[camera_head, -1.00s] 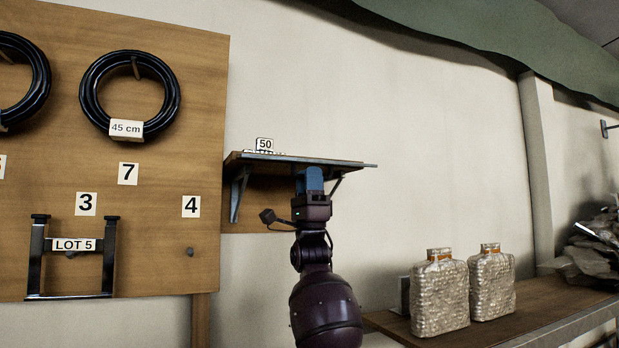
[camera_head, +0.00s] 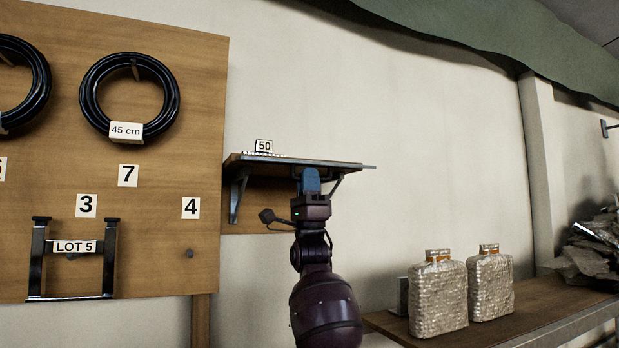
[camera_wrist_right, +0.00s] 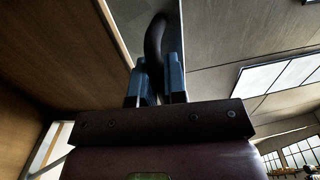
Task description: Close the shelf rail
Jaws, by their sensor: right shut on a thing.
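The wooden shelf (camera_head: 320,162) hangs on the wall right of the board, on dark brackets (camera_head: 237,195). A thin metal edge, perhaps the rail, runs along its front. My right gripper (camera_head: 308,174) is raised in front of the shelf, its blue fingers just under the front edge. In the right wrist view, the fingers (camera_wrist_right: 160,78) are shut on a dark curved bar (camera_wrist_right: 155,38), like a handle. The bar runs up beside the shelf's front edge. How it joins the rail cannot be told. My left gripper is not in view.
A "50" card (camera_head: 264,146) stands on the shelf. The wooden board (camera_head: 150,215) at left holds black coils (camera_head: 130,95) and a dark frame marked "LOT 5" (camera_head: 75,246). Two woven-textured bottles (camera_head: 438,295) stand on a lower bench (camera_head: 535,303) at right.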

